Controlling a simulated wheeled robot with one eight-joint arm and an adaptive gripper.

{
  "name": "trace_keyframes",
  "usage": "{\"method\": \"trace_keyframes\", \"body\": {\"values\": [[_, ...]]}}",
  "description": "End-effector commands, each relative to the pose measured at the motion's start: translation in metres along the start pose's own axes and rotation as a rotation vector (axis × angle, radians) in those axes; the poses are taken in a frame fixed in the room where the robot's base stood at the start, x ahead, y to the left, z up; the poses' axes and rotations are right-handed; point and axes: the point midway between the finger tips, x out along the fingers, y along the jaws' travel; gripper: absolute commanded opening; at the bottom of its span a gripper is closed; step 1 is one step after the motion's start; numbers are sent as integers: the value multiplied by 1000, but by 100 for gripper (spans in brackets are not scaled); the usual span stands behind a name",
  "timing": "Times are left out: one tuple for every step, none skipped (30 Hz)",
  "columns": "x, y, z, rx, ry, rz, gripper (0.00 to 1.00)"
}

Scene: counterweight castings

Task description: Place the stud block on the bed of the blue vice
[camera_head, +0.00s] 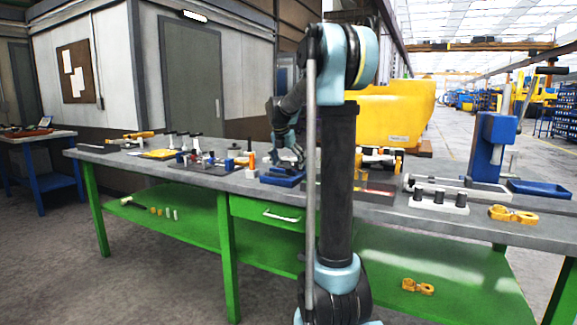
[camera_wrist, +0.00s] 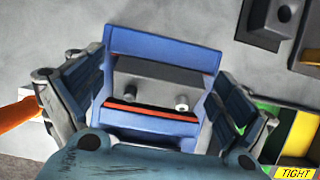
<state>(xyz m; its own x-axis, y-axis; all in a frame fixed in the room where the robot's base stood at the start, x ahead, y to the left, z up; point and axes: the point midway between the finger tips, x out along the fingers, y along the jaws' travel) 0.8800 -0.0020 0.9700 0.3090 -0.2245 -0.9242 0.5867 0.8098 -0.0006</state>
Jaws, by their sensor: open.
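The blue vice (camera_head: 283,181) stands on the grey workbench below my gripper (camera_head: 289,158). In the wrist view the blue vice (camera_wrist: 165,47) fills the middle. My gripper (camera_wrist: 157,88) is open, one finger to the left and one to the right of the block. The head view hides the block behind my gripper.
On the workbench (camera_head: 190,179), an orange upright piece (camera_head: 251,159) stands left of the vice. A white block with dark posts (camera_head: 437,201), a blue press (camera_head: 492,145) and a blue tray (camera_head: 540,190) are to the right. A coloured gauge marked TIGHT (camera_wrist: 296,172) lies close by.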

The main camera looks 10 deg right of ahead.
Motion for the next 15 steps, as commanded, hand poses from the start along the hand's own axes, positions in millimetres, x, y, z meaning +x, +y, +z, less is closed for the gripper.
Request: {"method": "trace_keyframes", "body": {"values": [[0,0,0,0,0,0,95],[0,0,0,0,0,0,95],[0,0,0,1,0,0,95],[0,0,0,1,0,0,95],[0,0,0,1,0,0,95],[1,-1,0,1,0,0,95],[1,-1,0,1,0,0,95],[-1,-1,0,0,0,0,95],[-4,-1,0,0,0,0,95],[-7,-1,0,0,0,0,95],[-10,0,0,0,0,0,95],[-16,-1,0,-1,0,0,95],[-20,-1,-1,-1,0,0,95],[-26,-1,-1,-1,0,0,95],[-33,-1,0,-1,0,0,95]]}}
